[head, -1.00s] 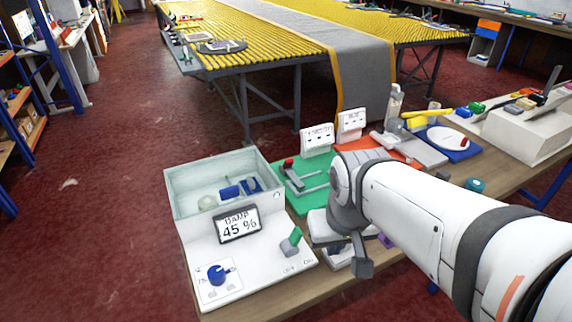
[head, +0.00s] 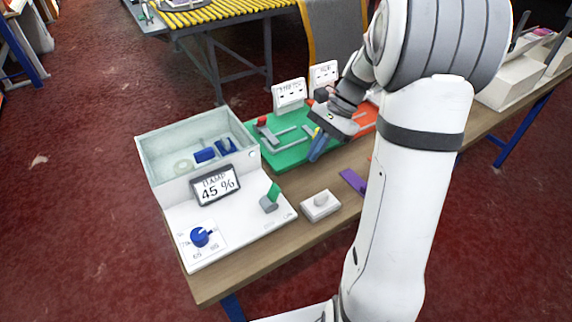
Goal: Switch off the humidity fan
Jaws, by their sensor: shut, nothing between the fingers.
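The humidity unit is a white box with a pale see-through tank (head: 160,160) at its back. Its dark-framed display (head: 215,185) reads "DAMP 45 %". A green-tipped lever switch (head: 271,196) stands on the right of its white front panel (head: 240,222), tilted up towards the right, with small faint labels in front of it. A blue dial (head: 201,236) sits at the front left, with numbers around it. My gripper (head: 317,150) is shut and empty, above the right part of the green board, behind and to the right of the lever and apart from it.
The green board (head: 290,155) carries a red-tipped lever (head: 262,122) and grey bars. White sign boxes (head: 289,95) stand behind it. A small white block (head: 320,205) and a purple piece (head: 352,181) lie on the wooden bench. Bare bench shows right of the unit.

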